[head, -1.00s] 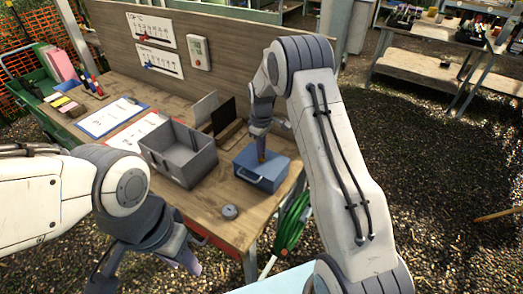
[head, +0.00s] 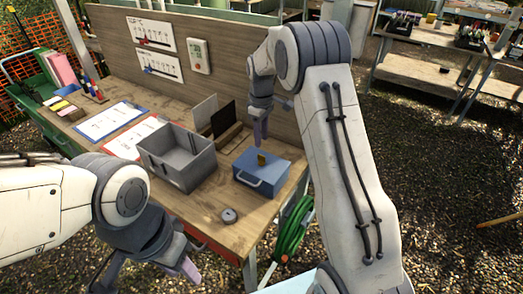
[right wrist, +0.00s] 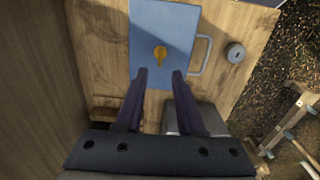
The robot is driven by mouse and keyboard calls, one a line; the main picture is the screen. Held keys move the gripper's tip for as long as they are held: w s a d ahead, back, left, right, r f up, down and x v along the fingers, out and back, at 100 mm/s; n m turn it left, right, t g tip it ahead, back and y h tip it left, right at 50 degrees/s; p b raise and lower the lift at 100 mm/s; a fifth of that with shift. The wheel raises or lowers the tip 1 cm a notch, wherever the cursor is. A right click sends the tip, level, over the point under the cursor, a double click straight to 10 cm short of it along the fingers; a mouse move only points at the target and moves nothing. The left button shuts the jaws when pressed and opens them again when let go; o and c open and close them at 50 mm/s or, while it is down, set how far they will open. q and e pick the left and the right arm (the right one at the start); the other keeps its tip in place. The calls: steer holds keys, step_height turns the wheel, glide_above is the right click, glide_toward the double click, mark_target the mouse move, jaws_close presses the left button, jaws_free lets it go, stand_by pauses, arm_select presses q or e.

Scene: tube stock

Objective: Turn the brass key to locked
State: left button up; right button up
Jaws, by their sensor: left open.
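The brass key (head: 262,160) sits in the lid of a blue cash box (head: 272,176) near the right end of the workbench. In the right wrist view the key (right wrist: 160,53) shows a wide head and a narrow tail toward my gripper; no lock markings are readable. My right gripper (head: 259,132) is above and behind the key, apart from it. In the right wrist view its fingers (right wrist: 160,73) are apart with nothing between them. My left gripper (head: 148,276) is open and empty in front of the bench, low at the left.
A grey open bin (head: 180,164) stands left of the box, and a small round grey item (head: 229,215) lies in front. Dark and grey upright plates (head: 223,120) stand behind. A wooden back panel (head: 240,58) closes the bench's rear.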

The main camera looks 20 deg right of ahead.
step_height(320, 180, up, 3)
steer(key=shift+r, duration=0.1)
stand_by(0.4)
steer(key=s+a+r, duration=0.3)
steer(key=s+a, duration=0.5)
steer(key=s+a+r, duration=0.3)
steer(key=s+a, duration=0.5)
steer(key=s+a+f, duration=0.1)
steer(key=s, duration=0.9)
steer(key=s+f+y, duration=0.1)
steer(key=s, duration=0.9)
steer(key=shift+s+a+f, duration=0.25)
steer(key=shift+s+a, duration=0.15)
